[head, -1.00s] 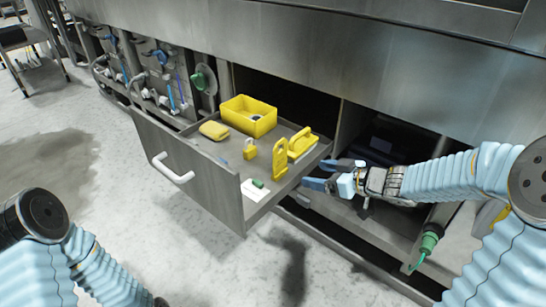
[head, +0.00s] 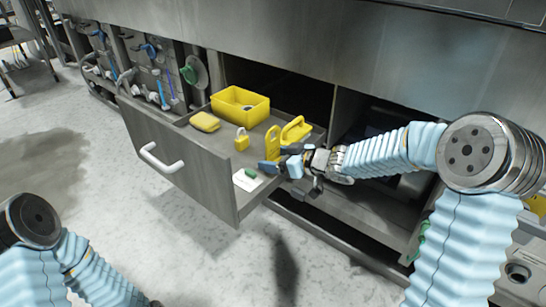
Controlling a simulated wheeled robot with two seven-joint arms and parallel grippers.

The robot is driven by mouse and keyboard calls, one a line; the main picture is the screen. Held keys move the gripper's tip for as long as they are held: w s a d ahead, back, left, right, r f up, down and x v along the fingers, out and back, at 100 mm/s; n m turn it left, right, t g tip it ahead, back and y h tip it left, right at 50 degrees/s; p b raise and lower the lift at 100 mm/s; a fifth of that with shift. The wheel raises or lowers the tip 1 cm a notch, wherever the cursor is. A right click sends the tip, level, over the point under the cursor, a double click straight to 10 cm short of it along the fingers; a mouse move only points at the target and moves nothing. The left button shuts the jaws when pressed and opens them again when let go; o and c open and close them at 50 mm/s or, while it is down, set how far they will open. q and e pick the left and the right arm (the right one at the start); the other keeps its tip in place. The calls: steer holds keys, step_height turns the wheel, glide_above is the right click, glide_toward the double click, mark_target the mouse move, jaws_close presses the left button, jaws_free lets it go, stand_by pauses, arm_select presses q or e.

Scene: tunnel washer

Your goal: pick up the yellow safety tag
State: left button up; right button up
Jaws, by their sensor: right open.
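The yellow safety tag (head: 272,141), a flat upright piece with a hole near its top, stands in the open drawer (head: 190,166). My right gripper (head: 276,160) reaches over the drawer's right side with its blue fingers at the tag's lower right. It is open. One finger is in front of the tag's lower end; I cannot tell whether it touches. The tag's lower end is partly hidden. My left arm shows at the lower left, but its gripper is out of view.
The drawer also holds a yellow bin (head: 240,106), a yellow pouch (head: 204,121), a yellow padlock (head: 241,139), a yellow handled piece (head: 296,130) close behind the tag, and a white card (head: 247,180) with a green item (head: 250,173). The steel machine front (head: 330,50) overhangs behind.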

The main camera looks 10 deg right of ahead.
steer(key=c, duration=0.8)
